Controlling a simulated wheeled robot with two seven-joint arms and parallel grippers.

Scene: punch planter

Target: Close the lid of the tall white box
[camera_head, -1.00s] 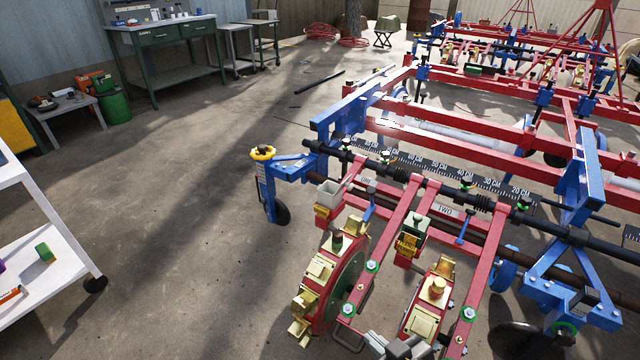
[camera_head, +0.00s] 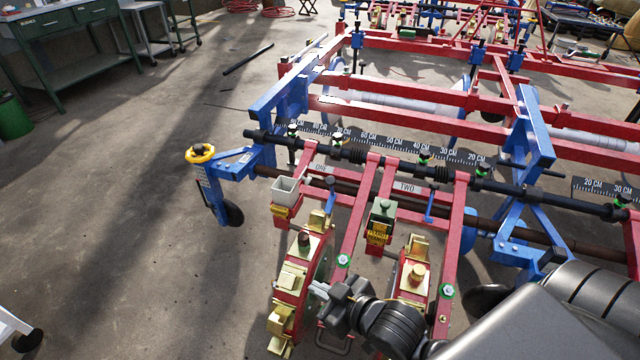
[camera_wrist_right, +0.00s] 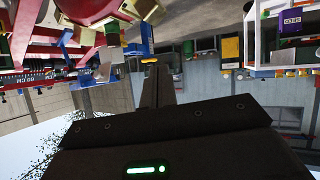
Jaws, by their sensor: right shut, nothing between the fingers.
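A small white box (camera_head: 287,190) with an open top sits on the near red frame of the planter, left of the label ONE, in the head view. I cannot clearly make out its lid. My right gripper (camera_head: 319,291) comes in from the lower right and is over the near planting wheel, below the box in the picture and apart from it. In the right wrist view its fingers (camera_wrist_right: 156,86) are together with nothing between them. My left gripper is not in view.
A green box (camera_head: 381,214) stands right of the white box. Red and gold planting wheels (camera_head: 301,278) are close around my right gripper. A blue post with a yellow top (camera_head: 200,154) stands to the left. The concrete floor (camera_head: 110,220) at left is clear.

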